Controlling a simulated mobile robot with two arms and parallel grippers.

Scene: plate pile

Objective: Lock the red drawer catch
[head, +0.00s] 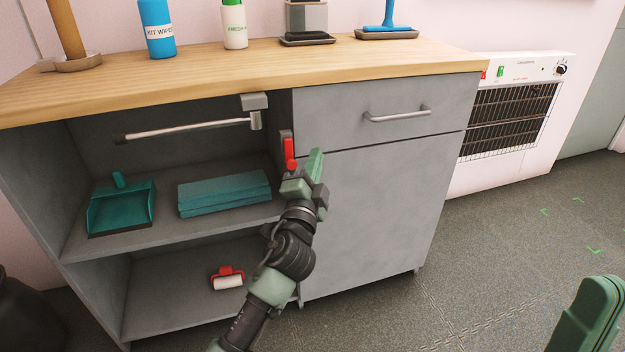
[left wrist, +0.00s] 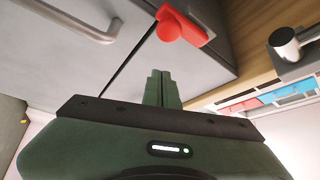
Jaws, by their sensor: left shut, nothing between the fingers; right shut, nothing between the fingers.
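The red drawer catch (head: 290,153) is on the cabinet front at the left edge of the grey drawer (head: 365,112), by the seam below it. In the head view it points down. The catch also shows close up in the left wrist view (left wrist: 180,27), just beyond the fingertips. My left gripper (head: 316,160) is shut and empty, just right of the catch; I cannot tell whether it touches. Its fingers show in the left wrist view (left wrist: 160,80). My right gripper (head: 590,315) is at the lower right, shut and empty, far from the cabinet. The drawer looks closed.
The drawer handle (head: 398,114) sticks out right of the catch. A metal rod on a bracket (head: 256,110) projects in the open shelf space at left. The shelf holds a teal dustpan (head: 122,210) and folded teal cloths (head: 225,192). The floor at right is clear.

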